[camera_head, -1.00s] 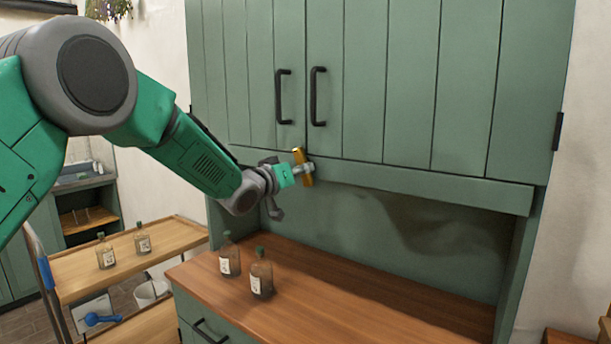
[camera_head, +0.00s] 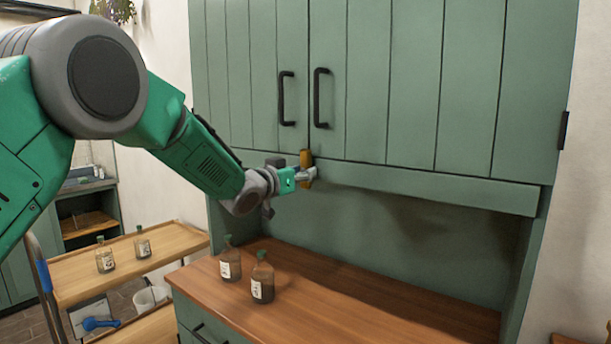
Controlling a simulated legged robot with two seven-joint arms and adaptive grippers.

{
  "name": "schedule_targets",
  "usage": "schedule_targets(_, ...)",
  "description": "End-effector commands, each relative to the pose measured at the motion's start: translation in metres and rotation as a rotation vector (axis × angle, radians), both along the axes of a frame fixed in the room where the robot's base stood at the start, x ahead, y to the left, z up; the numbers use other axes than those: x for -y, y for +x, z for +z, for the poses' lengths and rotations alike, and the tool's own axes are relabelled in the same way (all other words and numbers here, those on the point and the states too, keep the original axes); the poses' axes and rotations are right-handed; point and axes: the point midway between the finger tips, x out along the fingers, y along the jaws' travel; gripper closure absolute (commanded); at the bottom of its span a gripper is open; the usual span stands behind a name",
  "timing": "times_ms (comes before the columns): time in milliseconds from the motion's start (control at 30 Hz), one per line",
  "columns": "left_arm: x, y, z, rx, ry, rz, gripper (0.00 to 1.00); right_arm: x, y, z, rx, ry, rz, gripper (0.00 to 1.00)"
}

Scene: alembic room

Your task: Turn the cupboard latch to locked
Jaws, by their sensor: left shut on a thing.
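The green cupboard (camera_head: 410,85) has two shut doors with black handles. The brass-coloured latch (camera_head: 305,158) sits at the bottom edge of the doors, near the seam between them. It looks close to upright, and its lower part is hidden by my fingers. My left gripper (camera_head: 308,176) reaches in from the left and is shut on the latch. My right gripper is not in view.
Two brown bottles (camera_head: 262,280) with green caps stand on the wooden counter (camera_head: 390,310) below the gripper. A wooden cart (camera_head: 165,262) at left holds two more bottles. The counter's right part is clear.

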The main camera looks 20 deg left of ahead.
Motion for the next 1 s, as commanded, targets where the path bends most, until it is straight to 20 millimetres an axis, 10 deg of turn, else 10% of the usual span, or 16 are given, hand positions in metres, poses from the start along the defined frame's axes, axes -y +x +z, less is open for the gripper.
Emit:
schedule_targets(200,-0.002,0.001,0.011,0.019,-0.004,0.004,1.0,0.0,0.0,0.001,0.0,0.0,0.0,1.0)
schedule_targets(233,-0.002,0.001,0.011,0.02,-0.004,0.004,0.65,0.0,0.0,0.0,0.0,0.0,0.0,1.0)
schedule_targets(267,-0.002,0.001,0.011,0.019,-0.004,0.004,0.55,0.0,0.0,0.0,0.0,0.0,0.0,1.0)
schedule_targets(667,0.0,-0.001,0.003,0.005,-0.001,0.0,0.55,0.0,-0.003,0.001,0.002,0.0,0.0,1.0)
schedule_targets(1000,-0.021,-0.055,0.004,0.006,-0.004,0.002,0.55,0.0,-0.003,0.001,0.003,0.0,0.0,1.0)
